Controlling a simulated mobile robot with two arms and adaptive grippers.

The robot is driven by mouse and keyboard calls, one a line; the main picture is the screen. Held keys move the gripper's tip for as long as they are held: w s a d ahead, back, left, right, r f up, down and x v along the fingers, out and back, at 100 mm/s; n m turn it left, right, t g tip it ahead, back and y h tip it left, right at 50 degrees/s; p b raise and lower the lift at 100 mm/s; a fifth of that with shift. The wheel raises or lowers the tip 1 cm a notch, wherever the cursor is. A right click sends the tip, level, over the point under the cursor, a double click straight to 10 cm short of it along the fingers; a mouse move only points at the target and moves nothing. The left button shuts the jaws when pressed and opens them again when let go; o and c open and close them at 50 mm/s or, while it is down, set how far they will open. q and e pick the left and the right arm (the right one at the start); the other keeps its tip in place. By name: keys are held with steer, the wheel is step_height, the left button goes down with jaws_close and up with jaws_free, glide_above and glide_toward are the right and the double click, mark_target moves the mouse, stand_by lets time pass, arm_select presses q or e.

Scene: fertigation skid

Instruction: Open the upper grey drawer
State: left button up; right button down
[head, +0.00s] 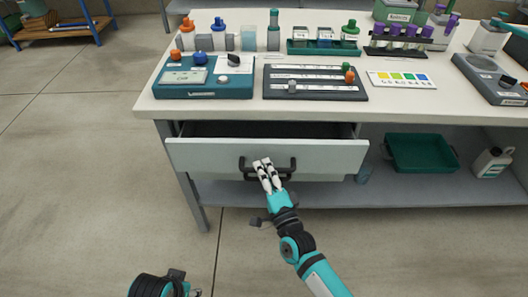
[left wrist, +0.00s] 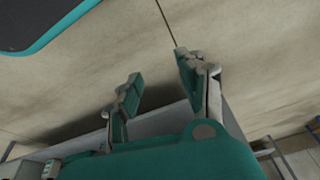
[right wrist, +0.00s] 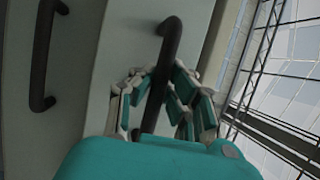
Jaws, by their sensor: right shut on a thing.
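The upper grey drawer (head: 210,157) under the left part of the bench stands pulled out, with a dark gap showing its inside behind the front. Its black bar handle (head: 291,167) is in the middle of the front. My right gripper (head: 266,174) is shut on this handle. In the right wrist view the fingers close around the handle (right wrist: 171,40). A second black handle (right wrist: 42,60) on another grey front shows at the left there. My left gripper shows in the left wrist view (left wrist: 160,85), with its fingers apart and nothing between them.
The bench top (head: 425,108) carries a teal control box (head: 205,88), a dark slider panel (head: 315,92) and several bottles and racks. A green tray (head: 420,153) and a white jug (head: 491,163) stand on the lower shelf. The floor in front is clear.

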arm_select(q)
steer(key=s+f+p, duration=0.2)
steer(key=s+f, duration=0.1)
steer(key=f, duration=0.5)
steer(key=s+f+g+p, duration=0.1)
steer(key=s+f+p, duration=0.1)
steer(key=f, duration=0.7)
steer(key=shift+s+a+p, duration=0.35)
steer(key=shift+s, duration=0.1)
arm_select(e)
steer(key=s, duration=2.2)
steer(key=shift+f, duration=0.15)
steer(key=c, duration=1.3)
jaws_free()
steer(key=v, duration=1.2)
